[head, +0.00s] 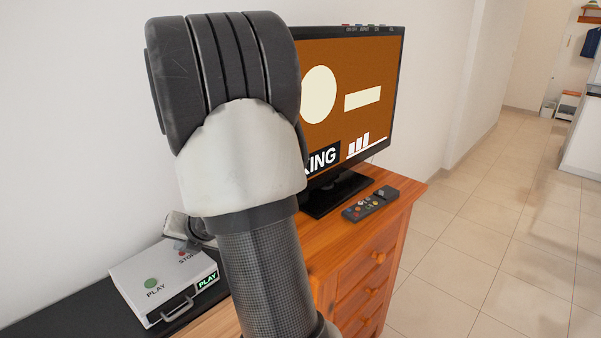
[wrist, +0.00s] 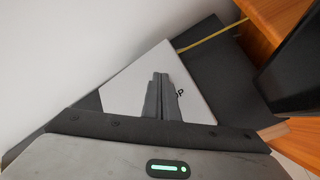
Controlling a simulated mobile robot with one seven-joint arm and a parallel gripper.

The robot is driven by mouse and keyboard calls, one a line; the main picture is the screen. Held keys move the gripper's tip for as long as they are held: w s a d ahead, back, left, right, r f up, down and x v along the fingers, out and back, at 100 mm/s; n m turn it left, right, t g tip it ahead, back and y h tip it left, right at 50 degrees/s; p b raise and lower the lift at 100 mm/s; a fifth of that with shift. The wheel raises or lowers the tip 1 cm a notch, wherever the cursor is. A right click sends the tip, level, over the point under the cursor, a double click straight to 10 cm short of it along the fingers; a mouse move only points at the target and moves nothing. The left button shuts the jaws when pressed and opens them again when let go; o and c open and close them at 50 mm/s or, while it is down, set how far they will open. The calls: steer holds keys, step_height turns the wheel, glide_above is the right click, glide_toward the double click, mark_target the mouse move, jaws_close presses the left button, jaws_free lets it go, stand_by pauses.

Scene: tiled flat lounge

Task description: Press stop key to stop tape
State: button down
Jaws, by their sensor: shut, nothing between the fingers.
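The white tape player (head: 135,268) sits at the lower left in the head view. It has a green PLAY key (head: 151,283), a red STOP key (head: 182,253) and a lit green PLAY sign (head: 207,281) on its front. My gripper (head: 184,240) is shut and empty, its tips over the STOP end of the player. I cannot tell whether they touch the key. In the wrist view my shut fingers (wrist: 158,80) lie over the player's white top (wrist: 130,85). Only the end of the STOP label (wrist: 179,93) shows there, and the key is hidden.
The player stands on a dark surface (head: 75,312) against the white wall. A wooden drawer chest (head: 345,260) to the right bears a television (head: 390,90) and a remote control (head: 370,204). My arm blocks part of the television. Tiled floor (head: 480,240) is clear at right.

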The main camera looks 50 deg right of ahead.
steer(key=shift+f, duration=0.2)
steer(key=shift+r, duration=0.1)
steer(key=shift+r+p, duration=0.35)
steer(key=shift+r, duration=0.2)
stand_by(0.3)
step_height(320, 180, up, 6)
steer(key=p, duration=0.5)
steer(key=shift+p, duration=0.3)
steer(key=shift+r, duration=0.1)
stand_by(0.4)
